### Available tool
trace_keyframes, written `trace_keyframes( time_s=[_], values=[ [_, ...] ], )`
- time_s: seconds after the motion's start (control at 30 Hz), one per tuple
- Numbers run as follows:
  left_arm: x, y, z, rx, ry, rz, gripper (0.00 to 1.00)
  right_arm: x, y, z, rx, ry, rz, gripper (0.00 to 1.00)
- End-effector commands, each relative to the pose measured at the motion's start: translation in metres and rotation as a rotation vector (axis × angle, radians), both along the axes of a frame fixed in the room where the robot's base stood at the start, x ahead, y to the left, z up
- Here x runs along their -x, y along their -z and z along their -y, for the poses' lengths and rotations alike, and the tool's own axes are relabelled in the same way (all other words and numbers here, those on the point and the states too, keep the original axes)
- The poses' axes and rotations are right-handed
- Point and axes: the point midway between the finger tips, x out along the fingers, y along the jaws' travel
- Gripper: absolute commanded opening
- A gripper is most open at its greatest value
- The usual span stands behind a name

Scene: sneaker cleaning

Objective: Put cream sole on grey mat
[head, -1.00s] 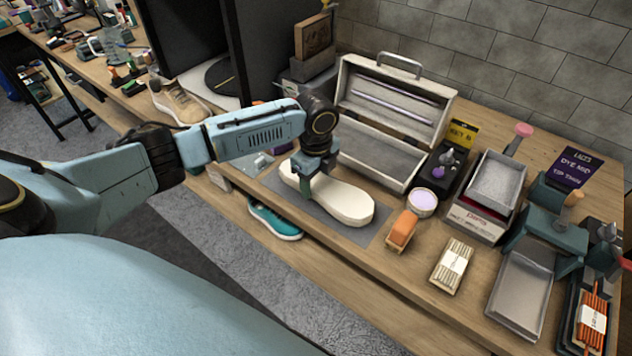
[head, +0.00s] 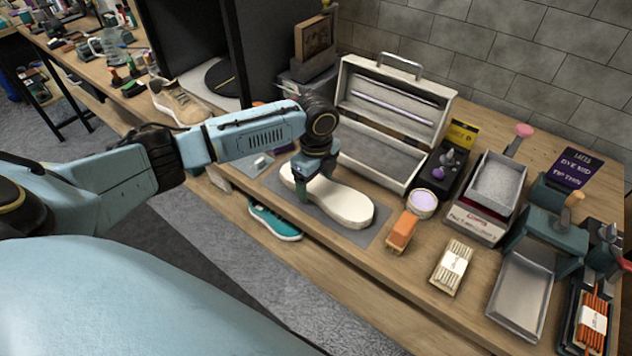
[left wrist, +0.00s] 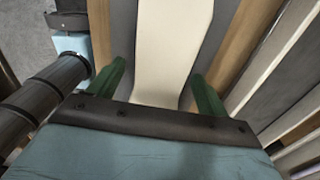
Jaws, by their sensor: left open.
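The cream sole (head: 338,199) lies flat on the grey mat (head: 374,229) on the wooden bench in the head view. My left gripper (head: 312,191) is over the sole's narrower middle part, pointing down. In the left wrist view, the sole (left wrist: 172,45) runs between the two green fingers of my left gripper (left wrist: 155,90), which are open with a gap on each side. The mat (left wrist: 122,38) shows on both sides of the sole there. The gripper hides part of the sole in the head view. My right gripper is not in view.
An open cream toolbox (head: 385,125) stands just behind the mat. An orange block brush (head: 402,231), a purple-filled tub (head: 422,204) and a bundle of sticks (head: 452,267) sit to the right.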

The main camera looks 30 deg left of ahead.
Motion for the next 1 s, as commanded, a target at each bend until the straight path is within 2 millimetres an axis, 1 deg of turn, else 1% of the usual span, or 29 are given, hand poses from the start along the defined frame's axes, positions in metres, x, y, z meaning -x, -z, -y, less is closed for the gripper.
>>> trace_keyframes(
  time_s=[0.3, 0.4, 0.5, 0.6, 0.7, 1.0],
  values=[
    [-0.001, -0.068, 0.000, 0.000, 0.000, 0.005, 0.78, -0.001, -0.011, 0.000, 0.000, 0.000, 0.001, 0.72],
    [-0.001, -0.087, 0.000, 0.001, -0.001, 0.004, 0.78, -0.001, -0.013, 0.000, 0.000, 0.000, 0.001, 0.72],
    [-0.001, -0.101, 0.000, 0.000, 0.000, 0.004, 0.78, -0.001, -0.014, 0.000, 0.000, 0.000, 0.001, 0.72],
    [-0.001, -0.110, 0.000, 0.001, 0.000, 0.002, 0.78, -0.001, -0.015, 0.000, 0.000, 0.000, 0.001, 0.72],
    [-0.001, -0.115, 0.000, 0.001, -0.001, 0.001, 0.78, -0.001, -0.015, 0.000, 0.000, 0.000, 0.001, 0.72],
    [-0.001, -0.115, 0.000, 0.001, -0.001, 0.001, 0.78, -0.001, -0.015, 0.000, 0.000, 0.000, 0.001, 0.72]
  ],
)
